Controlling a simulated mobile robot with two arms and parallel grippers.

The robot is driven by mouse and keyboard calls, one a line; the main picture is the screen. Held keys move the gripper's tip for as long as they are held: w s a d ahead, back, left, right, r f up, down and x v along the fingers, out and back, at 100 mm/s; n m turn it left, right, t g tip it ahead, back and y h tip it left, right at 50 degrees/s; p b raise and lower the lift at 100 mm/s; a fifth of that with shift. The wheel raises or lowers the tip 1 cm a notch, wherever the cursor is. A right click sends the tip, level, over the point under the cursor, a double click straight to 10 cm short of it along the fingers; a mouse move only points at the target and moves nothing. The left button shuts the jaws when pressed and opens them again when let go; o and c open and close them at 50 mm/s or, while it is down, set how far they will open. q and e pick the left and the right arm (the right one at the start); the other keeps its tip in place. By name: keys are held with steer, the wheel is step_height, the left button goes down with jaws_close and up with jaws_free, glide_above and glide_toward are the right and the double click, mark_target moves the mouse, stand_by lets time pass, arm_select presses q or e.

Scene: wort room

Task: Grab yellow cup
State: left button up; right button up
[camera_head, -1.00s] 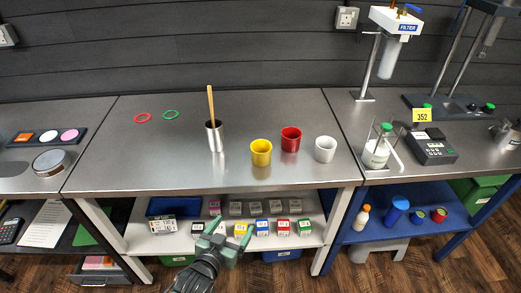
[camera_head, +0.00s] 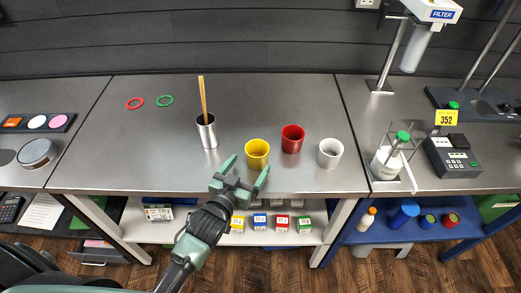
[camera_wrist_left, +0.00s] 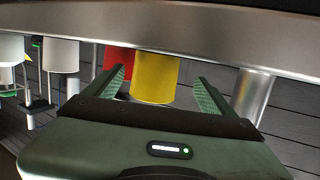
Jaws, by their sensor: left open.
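The yellow cup (camera_head: 257,153) stands upright on the steel table near its front edge. My left gripper (camera_head: 243,172) is open and empty, just in front of the cup and slightly left of it in the head view. In the left wrist view the yellow cup (camera_wrist_left: 155,78) shows ahead between the two spread fingers (camera_wrist_left: 160,88), its upper end in that picture cut off by the table edge. I cannot tell exactly how far the fingers are from it. My right gripper is not in view.
A red cup (camera_head: 292,138) stands close behind on the right, and a white cup (camera_head: 330,152) farther right. A metal cup (camera_head: 207,133) with a wooden stick stands to the left. The table's front edge (camera_wrist_left: 200,42) crosses the wrist view.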

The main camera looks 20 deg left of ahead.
mark_target(253, 163)
arm_select(q)
steer(key=shift+w+d+p, duration=0.2)
steer(key=shift+w+p, duration=0.1)
steer(key=shift+w, duration=0.3)
steer(key=shift+w+d+p, duration=0.15)
steer(key=shift+w+p, duration=0.15)
steer(key=shift+w, duration=0.3)
steer(key=shift+x, duration=1.25)
steer(key=shift+w+d+f, duration=0.2)
steer(key=shift+w+f, duration=0.1)
steer(key=c, duration=1.5)
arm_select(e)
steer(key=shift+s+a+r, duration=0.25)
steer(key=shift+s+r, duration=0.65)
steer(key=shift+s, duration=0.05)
arm_select(q)
steer(key=shift+r, duration=0.15)
steer(key=shift+r, duration=0.7)
step_height(253, 163, up, 18)
steer(key=shift+r+b, duration=0.1)
steer(key=shift+b, duration=0.3)
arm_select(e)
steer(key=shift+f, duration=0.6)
